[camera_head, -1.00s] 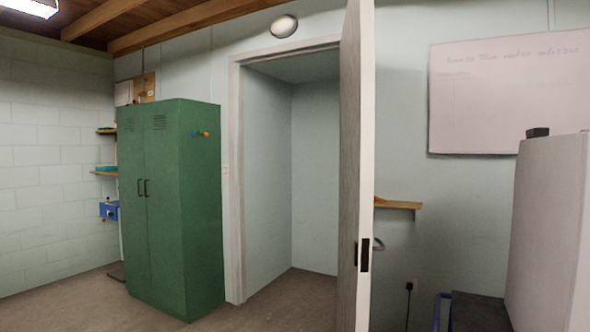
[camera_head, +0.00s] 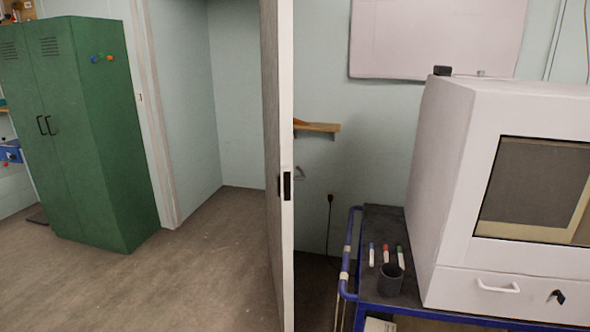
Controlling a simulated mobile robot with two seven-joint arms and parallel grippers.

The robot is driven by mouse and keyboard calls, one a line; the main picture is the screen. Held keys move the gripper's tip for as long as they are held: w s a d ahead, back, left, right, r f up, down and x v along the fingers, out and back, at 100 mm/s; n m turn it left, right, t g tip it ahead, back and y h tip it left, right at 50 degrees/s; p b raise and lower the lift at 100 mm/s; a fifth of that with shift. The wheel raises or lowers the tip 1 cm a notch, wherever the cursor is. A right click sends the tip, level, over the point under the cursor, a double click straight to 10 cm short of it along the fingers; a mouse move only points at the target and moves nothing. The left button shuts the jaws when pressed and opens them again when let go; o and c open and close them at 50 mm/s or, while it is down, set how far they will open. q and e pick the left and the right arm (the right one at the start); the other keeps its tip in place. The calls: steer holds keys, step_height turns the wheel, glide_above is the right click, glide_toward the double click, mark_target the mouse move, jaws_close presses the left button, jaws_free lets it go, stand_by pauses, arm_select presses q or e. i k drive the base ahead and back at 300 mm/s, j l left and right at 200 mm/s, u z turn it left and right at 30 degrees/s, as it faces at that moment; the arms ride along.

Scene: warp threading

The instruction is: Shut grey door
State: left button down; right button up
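The grey door (camera_head: 271,120) stands wide open, seen nearly edge-on in the middle of the head view. Its pale edge (camera_head: 286,240) faces me, with a dark latch plate (camera_head: 287,186) on it. A lever handle (camera_head: 299,173) shows just right of the edge. The doorway opening (camera_head: 237,95) is to the left of the door, with its pale frame (camera_head: 155,130) beside the green locker. The lower end of the door runs out of the picture. Neither of my grippers is in view.
A green locker (camera_head: 110,150) stands left of the doorway. A blue-framed trolley (camera_head: 347,260) carries a dark cup (camera_head: 390,280), markers and a large white machine (camera_head: 445,160) on the right. A small wooden shelf (camera_head: 318,127) is behind the door. The floor (camera_head: 190,275) left of the door is clear.

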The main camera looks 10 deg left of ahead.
mark_target(275, 17)
steer(key=i, duration=0.9)
steer(key=j+u, duration=0.05)
steer(key=j, duration=0.05)
